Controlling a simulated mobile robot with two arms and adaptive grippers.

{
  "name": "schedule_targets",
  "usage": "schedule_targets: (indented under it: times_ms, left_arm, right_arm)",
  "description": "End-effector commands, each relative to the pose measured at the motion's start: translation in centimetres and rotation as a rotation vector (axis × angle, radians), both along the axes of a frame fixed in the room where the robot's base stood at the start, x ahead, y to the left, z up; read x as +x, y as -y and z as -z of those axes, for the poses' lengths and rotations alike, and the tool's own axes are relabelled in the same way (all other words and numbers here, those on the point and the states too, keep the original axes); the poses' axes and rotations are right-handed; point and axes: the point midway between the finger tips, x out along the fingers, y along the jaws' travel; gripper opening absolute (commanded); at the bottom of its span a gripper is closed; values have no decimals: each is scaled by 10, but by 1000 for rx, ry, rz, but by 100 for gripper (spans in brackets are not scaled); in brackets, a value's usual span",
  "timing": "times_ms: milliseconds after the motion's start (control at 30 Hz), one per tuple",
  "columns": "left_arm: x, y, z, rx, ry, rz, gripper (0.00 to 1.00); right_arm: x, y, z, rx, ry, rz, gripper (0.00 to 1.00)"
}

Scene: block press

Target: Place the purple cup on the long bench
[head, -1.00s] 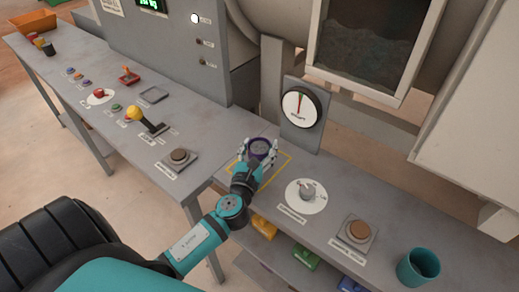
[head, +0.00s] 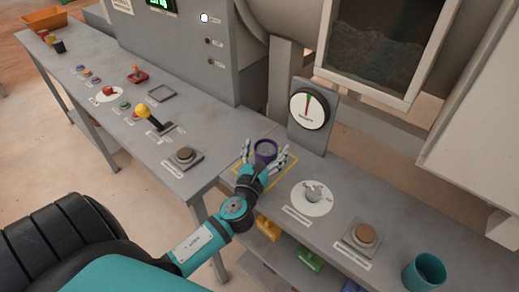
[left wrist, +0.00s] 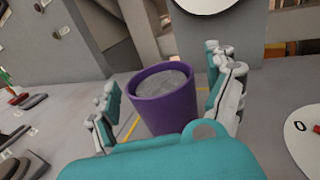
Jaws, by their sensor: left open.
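The purple cup (head: 265,151) stands upright inside a yellow outlined square (head: 286,170) on the grey bench at the foot of the gauge. In the left wrist view the purple cup (left wrist: 165,100) shows grey material inside, near its rim. My left gripper (head: 264,158) is open, with its fingers on either side of the cup. In the left wrist view the left gripper (left wrist: 168,95) shows gaps between its fingers and the cup wall. The long bench (head: 100,78) with levers and buttons runs to the upper left. My right gripper is not in view.
A dial knob (head: 312,192), a brown button (head: 364,235) and a teal cup (head: 424,272) stand to the right on the cup's bench.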

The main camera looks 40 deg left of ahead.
Motion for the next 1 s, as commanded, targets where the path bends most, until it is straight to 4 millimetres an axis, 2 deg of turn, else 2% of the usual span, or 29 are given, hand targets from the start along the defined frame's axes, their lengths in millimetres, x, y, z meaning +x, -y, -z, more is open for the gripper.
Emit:
schedule_targets:
  times_ms: [300,500,700,1000]
  left_arm:
    - [-64,21,6,-4,-5,1,87]
    - [-96,31,4,-3,-3,0,87]
    - [-108,34,2,-2,-2,0,87]
    - [-108,34,1,-1,-1,0,87]
  right_arm:
    - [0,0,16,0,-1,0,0]
    - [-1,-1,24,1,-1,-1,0]
    - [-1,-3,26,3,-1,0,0]
    - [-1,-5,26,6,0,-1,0]
